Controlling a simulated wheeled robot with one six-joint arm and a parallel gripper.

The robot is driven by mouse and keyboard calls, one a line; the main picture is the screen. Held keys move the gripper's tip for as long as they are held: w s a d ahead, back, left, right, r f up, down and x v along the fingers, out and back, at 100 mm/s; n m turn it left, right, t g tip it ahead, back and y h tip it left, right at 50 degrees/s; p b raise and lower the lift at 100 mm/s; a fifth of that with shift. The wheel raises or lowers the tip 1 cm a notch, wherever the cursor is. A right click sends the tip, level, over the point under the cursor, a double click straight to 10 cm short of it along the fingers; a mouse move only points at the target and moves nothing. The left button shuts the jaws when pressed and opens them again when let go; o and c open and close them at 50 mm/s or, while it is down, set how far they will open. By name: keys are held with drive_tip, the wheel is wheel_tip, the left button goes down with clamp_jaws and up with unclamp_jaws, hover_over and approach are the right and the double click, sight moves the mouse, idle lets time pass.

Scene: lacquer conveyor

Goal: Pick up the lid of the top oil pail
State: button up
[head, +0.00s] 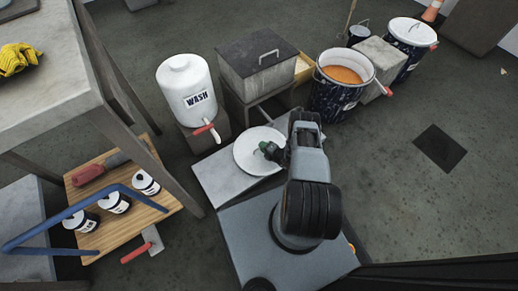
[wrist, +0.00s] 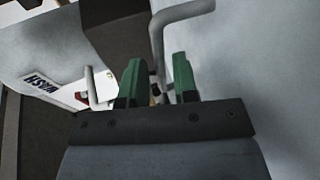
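A round white lid (head: 247,157) lies flat on a pale grey slab just in front of my base. My gripper (head: 266,150) is over the lid, with its green fingers low above it. In the wrist view a bent grey handle (wrist: 157,38) runs down between the two green fingers (wrist: 157,88). The fingers stand apart, with gaps seen beside the rod; the lower end of the rod is partly hidden. One oil pail (head: 335,98), dark speckled, stands open with orange liquid inside. Another dark pail (head: 408,58) at the far right top has a white lid (head: 411,31) on it.
A white WASH jug (head: 186,85) with a red-handled tap stands left of the lid; its label shows in the wrist view (wrist: 45,88). A dark-topped box (head: 257,58) stands behind. A wooden shelf (head: 150,205) with several small tins is at left.

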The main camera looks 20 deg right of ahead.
drive_tip(key=shift+w+a+f, duration=0.2)
drive_tip(key=shift+w+f, duration=0.1)
drive_tip(key=shift+w, duration=0.45)
drive_tip(key=shift+a, duration=0.1)
clamp_jaws()
drive_tip(key=shift+r, duration=0.15)
